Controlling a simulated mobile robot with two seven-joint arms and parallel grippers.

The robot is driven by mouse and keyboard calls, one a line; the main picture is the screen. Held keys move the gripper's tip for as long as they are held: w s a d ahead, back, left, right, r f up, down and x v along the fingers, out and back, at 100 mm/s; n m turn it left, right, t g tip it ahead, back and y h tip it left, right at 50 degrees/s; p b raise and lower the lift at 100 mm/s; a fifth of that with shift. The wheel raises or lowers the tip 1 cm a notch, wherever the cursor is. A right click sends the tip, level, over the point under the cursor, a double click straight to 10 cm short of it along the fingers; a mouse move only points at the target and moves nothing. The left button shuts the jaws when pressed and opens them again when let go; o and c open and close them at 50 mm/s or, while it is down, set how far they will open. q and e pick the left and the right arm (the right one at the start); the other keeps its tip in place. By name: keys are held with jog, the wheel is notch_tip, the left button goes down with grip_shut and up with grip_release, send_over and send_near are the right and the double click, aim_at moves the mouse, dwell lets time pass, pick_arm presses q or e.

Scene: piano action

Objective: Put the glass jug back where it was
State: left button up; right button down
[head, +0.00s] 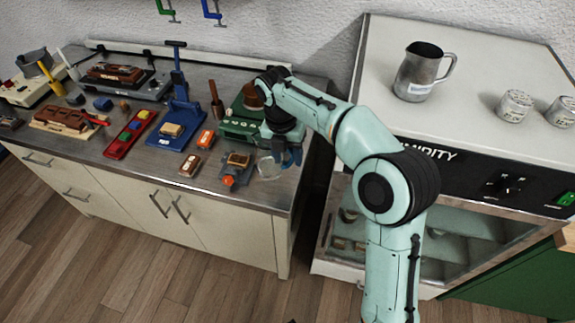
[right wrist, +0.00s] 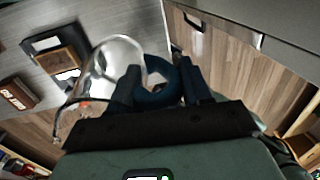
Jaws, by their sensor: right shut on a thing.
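The glass jug (head: 269,168) is clear and hard to make out in the head view, at the front right of the workbench. In the right wrist view the jug (right wrist: 112,58) shows as a see-through round body beside the fingers. My right gripper (head: 289,157) is shut on the jug, at its right side in the head view. The fingers (right wrist: 160,85) also show in the right wrist view; they hide part of the jug. I cannot tell whether its base touches the bench top. My left gripper is not in view.
The workbench (head: 232,197) is crowded with tools and fixtures. A metal pitcher (head: 420,72) and white tubs (head: 514,105) stand on the humidity cabinet (head: 470,90).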

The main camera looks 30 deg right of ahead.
aim_at(288, 163)
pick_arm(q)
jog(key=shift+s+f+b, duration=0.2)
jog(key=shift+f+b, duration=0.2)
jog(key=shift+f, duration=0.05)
pick_arm(e)
jog(key=shift+f, duration=1.9)
jog(key=shift+f, duration=0.15)
jog(key=shift+c, duration=2.4)
grip_release()
jog(key=shift+f, duration=0.1)
jog(key=r+p, duration=0.1)
jog(key=r, duration=0.3)
jog(key=r+p, duration=0.1)
jog(key=r, duration=0.3)
jog(key=w+a+r+p, duration=0.1)
jog(key=r, duration=0.3)
jog(key=shift+r, duration=0.15)
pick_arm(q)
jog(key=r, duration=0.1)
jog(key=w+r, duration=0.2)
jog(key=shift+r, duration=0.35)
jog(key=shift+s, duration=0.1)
